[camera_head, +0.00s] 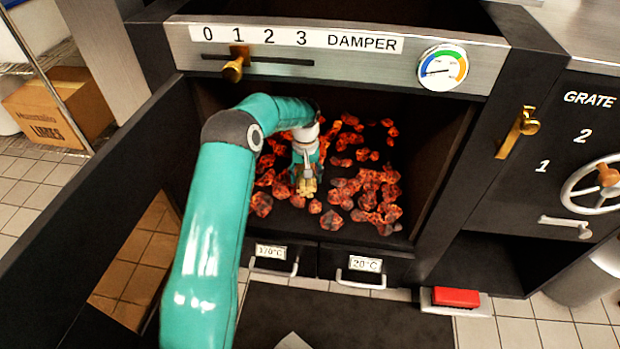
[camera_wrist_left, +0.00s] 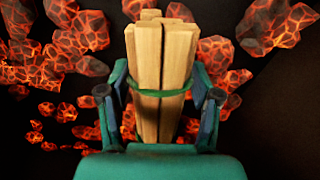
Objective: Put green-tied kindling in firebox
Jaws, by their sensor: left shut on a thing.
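The green-tied kindling (camera_wrist_left: 160,62) is a bundle of pale wooden sticks with a green band around it. My left gripper (camera_wrist_left: 162,95) is shut on it, with a finger on each side near the band. In the head view the left gripper (camera_head: 306,172) is inside the open firebox (camera_head: 330,95), and the kindling (camera_head: 307,187) shows small at its fingertips. Glowing coals (camera_head: 370,190) lie around and below the bundle on the firebox floor. Whether the bundle touches the floor or the coals I cannot tell. My right gripper is not in view.
The firebox door (camera_head: 100,200) stands open at the left. A damper slider (camera_head: 236,65) and a gauge (camera_head: 442,67) are above the opening. Two labelled drawers (camera_head: 365,265) are below it. A grate wheel (camera_head: 600,185) and a red pedal (camera_head: 455,297) are at the right.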

